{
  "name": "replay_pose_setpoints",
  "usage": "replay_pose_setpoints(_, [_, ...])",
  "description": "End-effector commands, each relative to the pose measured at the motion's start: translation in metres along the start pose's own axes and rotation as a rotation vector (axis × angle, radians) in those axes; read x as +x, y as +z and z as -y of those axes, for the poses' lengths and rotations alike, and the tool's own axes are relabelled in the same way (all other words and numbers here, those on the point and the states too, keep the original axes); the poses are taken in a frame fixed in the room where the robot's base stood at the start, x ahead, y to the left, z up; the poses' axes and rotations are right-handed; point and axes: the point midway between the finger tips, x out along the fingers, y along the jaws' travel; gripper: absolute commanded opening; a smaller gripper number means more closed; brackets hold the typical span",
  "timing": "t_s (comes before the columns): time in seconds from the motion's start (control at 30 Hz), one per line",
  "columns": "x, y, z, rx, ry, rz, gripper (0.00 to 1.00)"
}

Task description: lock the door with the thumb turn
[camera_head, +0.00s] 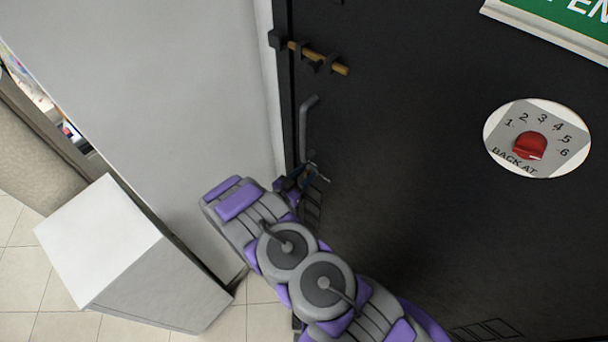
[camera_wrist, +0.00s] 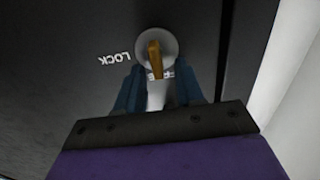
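The dark door (camera_head: 410,130) fills the right of the head view. In the wrist view, the thumb turn is a brass-coloured lever (camera_wrist: 154,58) on a round silver plate (camera_wrist: 170,42). The word LOCK (camera_wrist: 115,57) shows upside down on the door beside it. My gripper (camera_wrist: 158,80) has its two blue fingers apart, one on each side below the plate, with the lever's lower end between their lines. Whether a finger touches the lever I cannot tell. In the head view my gripper (camera_head: 308,180) is at the door's left edge, and the thumb turn there is mostly hidden.
Above my gripper are a grey pull handle (camera_head: 304,125) and a brass slide bolt (camera_head: 318,58). A dial sign with a red knob (camera_head: 530,146) and a green sign (camera_head: 560,20) are on the door. A white box-like stand (camera_head: 110,240) is at left on the tiled floor.

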Motion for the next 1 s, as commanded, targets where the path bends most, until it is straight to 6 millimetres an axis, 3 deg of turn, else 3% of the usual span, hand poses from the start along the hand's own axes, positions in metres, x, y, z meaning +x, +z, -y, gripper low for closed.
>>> replay_pose_setpoints(0.27, [0.0012, -0.0002, 0.0004, 0.0, -0.001, 0.0, 0.37])
replay_pose_setpoints(0.67, [0.0011, -0.0002, 0.0006, 0.0, -0.001, 0.0, 0.0])
replay_pose_setpoints(1.0, [0.0009, 0.0001, 0.0014, 0.01, -0.003, 0.0, 0.0])
